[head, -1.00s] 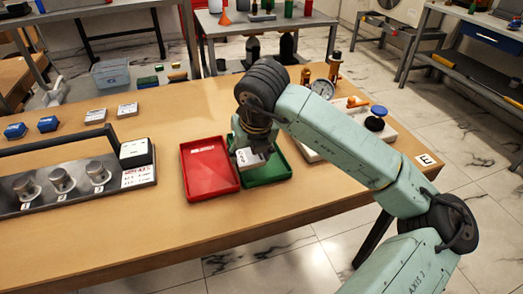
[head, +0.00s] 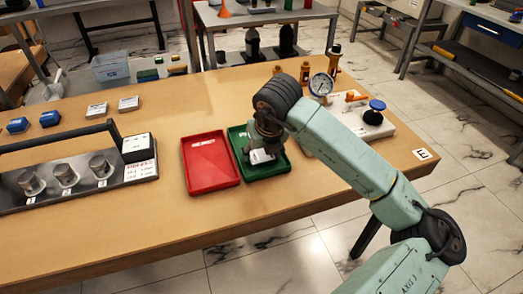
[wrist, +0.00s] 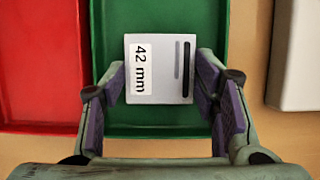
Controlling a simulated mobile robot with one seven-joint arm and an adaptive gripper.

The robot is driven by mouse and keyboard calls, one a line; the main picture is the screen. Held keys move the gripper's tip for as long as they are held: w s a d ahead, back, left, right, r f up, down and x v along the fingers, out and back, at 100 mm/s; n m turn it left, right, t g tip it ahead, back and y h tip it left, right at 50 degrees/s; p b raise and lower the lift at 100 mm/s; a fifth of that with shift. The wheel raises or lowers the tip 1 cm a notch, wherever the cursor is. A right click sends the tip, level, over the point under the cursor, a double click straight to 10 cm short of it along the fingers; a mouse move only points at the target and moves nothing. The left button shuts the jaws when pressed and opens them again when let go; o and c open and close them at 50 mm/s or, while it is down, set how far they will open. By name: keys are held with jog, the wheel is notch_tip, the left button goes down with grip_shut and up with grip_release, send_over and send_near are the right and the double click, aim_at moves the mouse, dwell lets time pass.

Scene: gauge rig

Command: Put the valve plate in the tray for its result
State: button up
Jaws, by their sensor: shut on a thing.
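The valve plate (wrist: 160,105) is a pale square plate with a "42 mm" label and two dark slots. My gripper (wrist: 161,95) is shut on it, one finger on its left side and one on its right. In the head view the plate (head: 262,156) is over the inside of the green tray (head: 283,168), low down; I cannot tell whether it touches the floor. My gripper (head: 263,150) partly hides it there. The red tray (head: 211,178) lies just left of the green one and looks empty apart from a label.
A white gauge rig (head: 352,130) with a dial (head: 321,84) and blue knob (head: 377,105) stands right of the green tray. A metal fixture (head: 85,195) with three cylinders is at the left. Blue and pale blocks lie behind it. The front table strip is clear.

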jog(key=o, duration=1.3)
jog(key=shift+r, duration=0.1)
jog(key=shift+r+p, duration=0.25)
jog(key=shift+p, duration=0.05)
jog(key=b+v, duration=0.1)
jog(key=v, duration=1)
jog(key=shift+s+r+b, duration=0.25)
jog(key=shift+b, duration=0.1)
